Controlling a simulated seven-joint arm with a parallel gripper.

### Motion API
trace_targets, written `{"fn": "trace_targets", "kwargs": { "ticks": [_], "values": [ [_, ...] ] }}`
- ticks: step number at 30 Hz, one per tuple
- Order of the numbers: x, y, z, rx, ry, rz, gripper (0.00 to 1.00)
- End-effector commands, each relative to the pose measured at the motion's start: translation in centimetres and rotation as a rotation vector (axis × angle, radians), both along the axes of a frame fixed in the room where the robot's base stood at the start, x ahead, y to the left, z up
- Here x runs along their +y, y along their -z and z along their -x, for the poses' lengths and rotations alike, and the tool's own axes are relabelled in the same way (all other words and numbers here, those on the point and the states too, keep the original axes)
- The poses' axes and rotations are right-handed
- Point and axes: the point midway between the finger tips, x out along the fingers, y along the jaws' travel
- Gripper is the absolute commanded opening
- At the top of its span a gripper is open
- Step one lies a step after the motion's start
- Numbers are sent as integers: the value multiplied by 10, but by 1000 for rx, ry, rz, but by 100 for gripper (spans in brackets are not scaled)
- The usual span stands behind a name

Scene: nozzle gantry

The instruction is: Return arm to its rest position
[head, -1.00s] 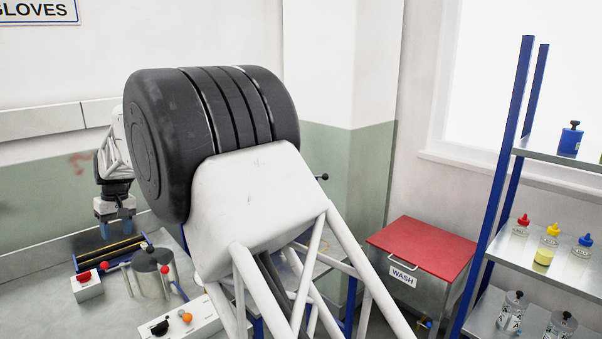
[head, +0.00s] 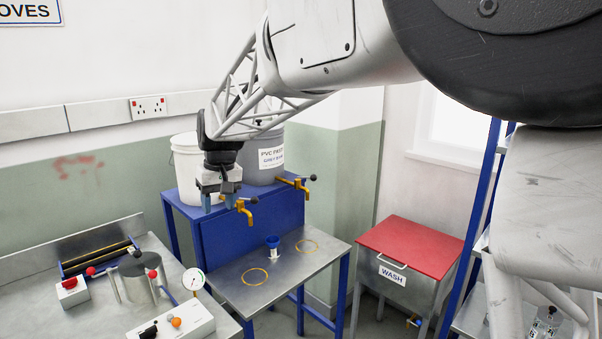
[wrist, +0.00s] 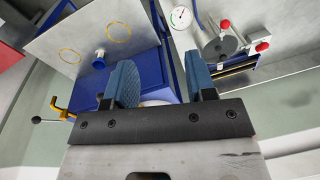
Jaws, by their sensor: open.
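My gripper (head: 220,203) hangs in the middle of the head view, in front of the white bucket and left of the brass taps. Its two blue fingers are apart with nothing between them. They also show in the wrist view (wrist: 165,85), spread and empty. My arm comes in from the upper right of the head view, and its large dark joint covers the upper right corner.
A blue stand holds a white bucket (head: 188,165) and a grey bucket (head: 268,165) with taps. Below is a steel table (head: 235,290) with a small blue cup (head: 272,242) and yellow rings. A red-lidded WASH bin (head: 410,248) stands right. A metal pot (head: 138,280) stands left.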

Motion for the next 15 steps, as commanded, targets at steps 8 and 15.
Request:
{"fn": "trace_targets", "kwargs": {
  "ticks": [8, 15],
  "values": [
    [-91, -13, 39, -31, 106, 5, 51],
    [-160, -16, 80, -56, 194, 10, 51]
  ]
}}
